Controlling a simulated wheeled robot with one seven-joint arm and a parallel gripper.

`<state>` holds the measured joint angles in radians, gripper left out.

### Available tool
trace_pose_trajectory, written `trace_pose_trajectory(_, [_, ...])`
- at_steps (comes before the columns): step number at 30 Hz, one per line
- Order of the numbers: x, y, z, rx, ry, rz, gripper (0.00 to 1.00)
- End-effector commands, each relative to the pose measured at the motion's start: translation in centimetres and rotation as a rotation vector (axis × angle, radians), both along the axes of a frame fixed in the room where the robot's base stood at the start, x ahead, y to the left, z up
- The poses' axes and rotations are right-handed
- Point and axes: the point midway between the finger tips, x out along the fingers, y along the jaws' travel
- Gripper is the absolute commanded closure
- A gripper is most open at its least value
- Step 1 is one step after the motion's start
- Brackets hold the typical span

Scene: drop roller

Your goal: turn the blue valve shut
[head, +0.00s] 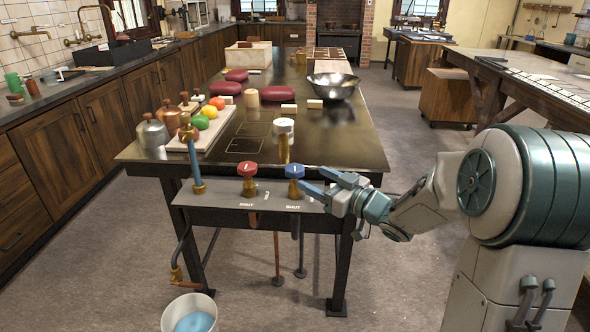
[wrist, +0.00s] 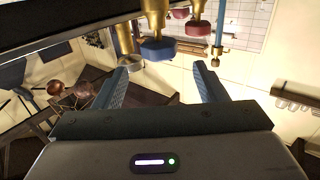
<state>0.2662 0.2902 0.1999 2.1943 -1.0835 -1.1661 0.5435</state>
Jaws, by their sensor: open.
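The blue valve (head: 294,173) has a blue handle on a brass stem and stands on the grey panel (head: 215,193) at the table's front. A "SHUT" label is printed on the panel below it. My gripper (head: 313,182) is open and empty, just right of the blue handle. In the wrist view, the blue handle (wrist: 158,48) appears just beyond the spread fingertips (wrist: 164,66), roughly between them. I cannot tell whether either finger touches it. The red valve (head: 247,171) stands to the left of the blue one, with its own "SHUT" label.
A spout with a blue hose (head: 192,157) rises at the panel's left end. A bucket (head: 176,325) of blue water stands on the floor below. A brass post with a white top (head: 284,128) stands behind the valves. A fruit board (head: 205,138) lies behind left.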

Motion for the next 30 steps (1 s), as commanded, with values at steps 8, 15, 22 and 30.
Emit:
trace_pose_trajectory(8, [3.5,4.3,0.0,-0.001,-0.001,0.001,0.35])
trace_pose_trajectory(15, [4.9,5.9,0.0,-0.001,-0.001,-0.001,0.35])
trace_pose_trajectory(22, [5.1,6.1,0.0,-0.001,0.0,-0.001,0.35])
trace_pose_trajectory(30, [5.1,6.0,0.0,-0.001,0.0,-0.001,0.78])
